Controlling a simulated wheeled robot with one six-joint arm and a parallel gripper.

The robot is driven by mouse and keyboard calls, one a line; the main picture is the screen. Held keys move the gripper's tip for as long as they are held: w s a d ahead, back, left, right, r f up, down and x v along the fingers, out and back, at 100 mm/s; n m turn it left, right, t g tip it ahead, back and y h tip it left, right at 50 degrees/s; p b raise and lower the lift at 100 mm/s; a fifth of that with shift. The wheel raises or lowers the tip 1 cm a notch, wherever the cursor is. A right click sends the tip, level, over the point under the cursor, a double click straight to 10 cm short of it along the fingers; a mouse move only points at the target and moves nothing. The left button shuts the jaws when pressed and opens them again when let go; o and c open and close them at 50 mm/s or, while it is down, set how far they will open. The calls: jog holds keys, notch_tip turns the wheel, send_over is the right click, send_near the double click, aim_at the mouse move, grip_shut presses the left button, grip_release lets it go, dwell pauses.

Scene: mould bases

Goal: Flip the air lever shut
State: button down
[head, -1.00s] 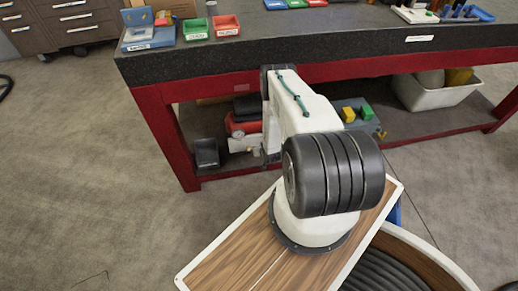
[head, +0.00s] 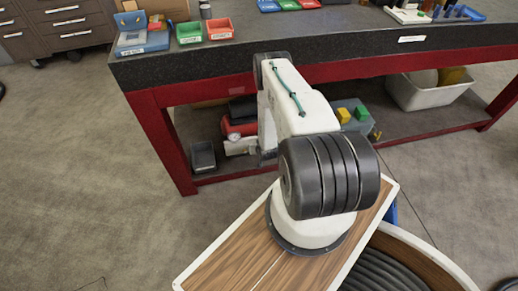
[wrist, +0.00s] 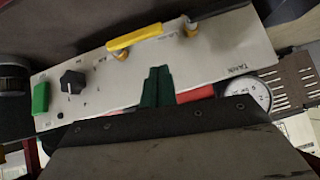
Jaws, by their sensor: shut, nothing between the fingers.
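In the wrist view a pale control panel (wrist: 215,62) runs slantwise across the picture. A yellow lever (wrist: 134,37) lies near its upper edge, roughly along the panel, over a brass fitting (wrist: 121,55). A second brass fitting (wrist: 192,29) sits to its right, beside a dark bar. The small labels are hard to read. My gripper (wrist: 157,72) has its dark green fingers together and empty, pointing at the panel below and right of the yellow lever, apart from it.
In the head view a red-framed workbench (head: 395,72) stands above a lower shelf holding a white bin (head: 428,92). Open floor (head: 85,180) lies left.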

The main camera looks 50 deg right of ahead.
jog(key=w+v, duration=0.1)
jog(key=v, duration=1)
jog(key=shift+r, duration=0.4)
jog(key=shift+a, duration=0.15)
